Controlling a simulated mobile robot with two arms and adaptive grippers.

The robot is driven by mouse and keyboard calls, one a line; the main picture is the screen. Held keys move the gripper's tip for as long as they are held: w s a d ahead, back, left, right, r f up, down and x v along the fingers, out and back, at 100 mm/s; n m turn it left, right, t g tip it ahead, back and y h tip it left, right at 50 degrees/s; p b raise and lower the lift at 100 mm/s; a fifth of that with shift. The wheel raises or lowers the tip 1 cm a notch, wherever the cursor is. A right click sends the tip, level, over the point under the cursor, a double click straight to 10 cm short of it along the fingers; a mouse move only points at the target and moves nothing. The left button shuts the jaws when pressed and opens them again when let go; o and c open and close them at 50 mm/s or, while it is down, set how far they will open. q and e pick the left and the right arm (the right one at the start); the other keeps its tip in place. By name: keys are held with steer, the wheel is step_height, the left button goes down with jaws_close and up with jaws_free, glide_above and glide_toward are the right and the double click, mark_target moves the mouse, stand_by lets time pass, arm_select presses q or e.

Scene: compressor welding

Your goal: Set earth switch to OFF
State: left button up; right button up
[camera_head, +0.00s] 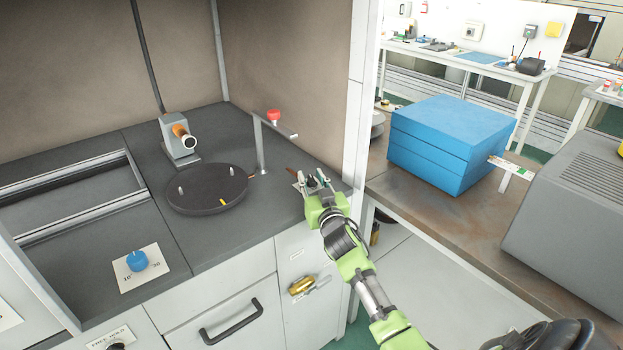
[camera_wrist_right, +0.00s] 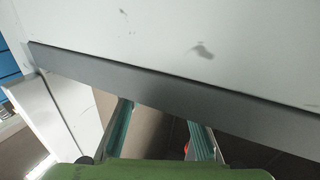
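My right gripper (camera_head: 313,181) is over the front right corner of the dark grey worktop (camera_head: 240,215). In the right wrist view its two teal-lined fingers (camera_wrist_right: 161,130) stand apart with nothing visible between them. A yellow brass-coloured switch part with a grey lever (camera_head: 302,285) is on the white cabinet front (camera_head: 285,260), below the gripper and apart from it. Its small label is too blurred to read, so I cannot confirm it is the earth switch. My left gripper is not in view.
A black turntable disc (camera_head: 206,189) and a red button on a bracket (camera_head: 274,117) stand on the worktop. A blue knob (camera_head: 137,261) is at front left. A white post (camera_head: 355,100) rises right of the gripper. Blue boxes (camera_head: 450,145) sit on the brown table beyond.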

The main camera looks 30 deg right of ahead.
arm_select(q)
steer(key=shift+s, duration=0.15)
arm_select(e)
jaws_close()
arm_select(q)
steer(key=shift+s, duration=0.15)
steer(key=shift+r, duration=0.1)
